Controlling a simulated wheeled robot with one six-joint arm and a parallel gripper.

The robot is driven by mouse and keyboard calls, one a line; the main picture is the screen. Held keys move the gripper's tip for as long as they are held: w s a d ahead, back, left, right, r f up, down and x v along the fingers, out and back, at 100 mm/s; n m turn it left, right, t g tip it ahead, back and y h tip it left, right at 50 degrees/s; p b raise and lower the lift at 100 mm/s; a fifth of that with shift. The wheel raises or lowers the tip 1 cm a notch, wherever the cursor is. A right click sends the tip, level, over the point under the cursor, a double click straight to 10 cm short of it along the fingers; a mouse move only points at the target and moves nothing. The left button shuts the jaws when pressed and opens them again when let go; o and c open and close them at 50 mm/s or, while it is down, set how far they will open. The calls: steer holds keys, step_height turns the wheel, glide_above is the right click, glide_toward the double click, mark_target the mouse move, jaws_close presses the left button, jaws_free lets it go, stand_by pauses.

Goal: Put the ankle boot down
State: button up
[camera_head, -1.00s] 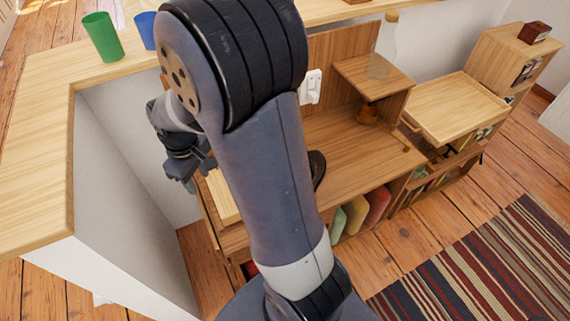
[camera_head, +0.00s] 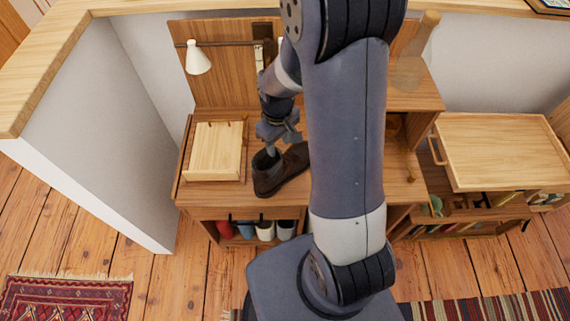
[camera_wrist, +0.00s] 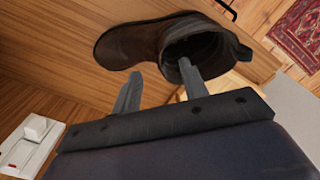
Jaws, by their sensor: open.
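The dark brown ankle boot (camera_head: 284,172) rests on the wooden desk top (camera_head: 225,194), with its opening up. Part of it is hidden behind my arm. My gripper (camera_head: 279,145) is just above and behind the boot's opening. In the wrist view, the boot (camera_wrist: 135,44) lies beyond the fingertips. My gripper (camera_wrist: 159,69) is open there, with its two fingers apart. The right fingertip overlaps the boot's collar; I cannot tell whether it touches. The left fingertip is beside the boot, with nothing between the fingers.
A pale wooden box (camera_head: 216,150) stands left of the boot. A white lamp (camera_head: 198,58) hangs on the back panel. Several coloured items sit under the desk. The desk front near the boot is clear.

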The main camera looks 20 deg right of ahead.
mark_target(285, 157)
steer(key=shift+d+f, duration=0.1)
steer(key=shift+f, duration=1.75)
jaws_close()
steer(key=shift+w, duration=0.1)
